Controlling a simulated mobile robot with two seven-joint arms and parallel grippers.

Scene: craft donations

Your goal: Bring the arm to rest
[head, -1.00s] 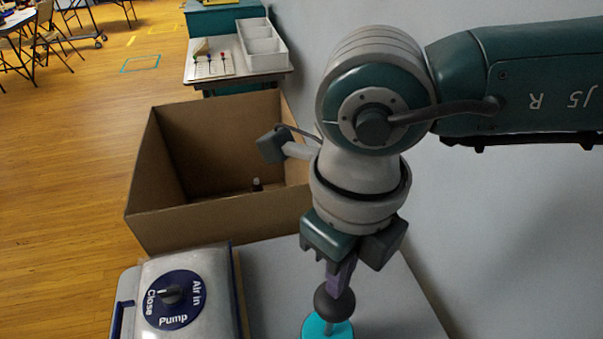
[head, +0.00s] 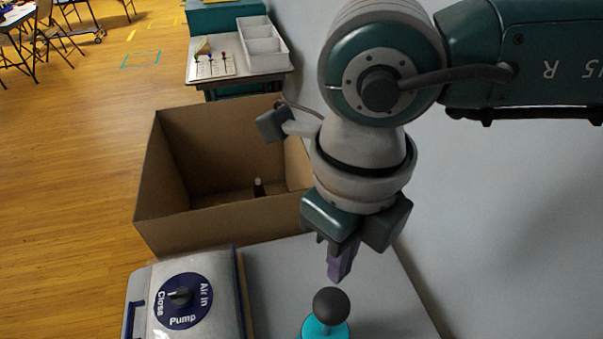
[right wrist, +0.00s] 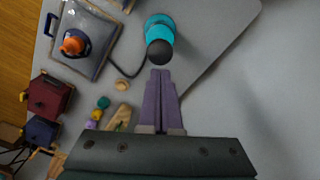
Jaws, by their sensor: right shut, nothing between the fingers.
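My right gripper (head: 341,262) hangs fingers down above the grey table, its purple fingers shut with nothing between them. It also shows in the right wrist view (right wrist: 161,75). Just below the fingertips in the head view stands a turquoise object with a black ball knob (head: 331,306), apart from the fingers. The same turquoise object (right wrist: 160,27) is just past the fingertips in the right wrist view. My left gripper is not in view.
A pump box with a dial (head: 187,300) is on the table at left. An open cardboard box (head: 165,235) holding a small dark bottle (head: 259,187) stands behind. A grey wall is close on the right. The right wrist view shows several small wooden pieces and a red box (right wrist: 50,95).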

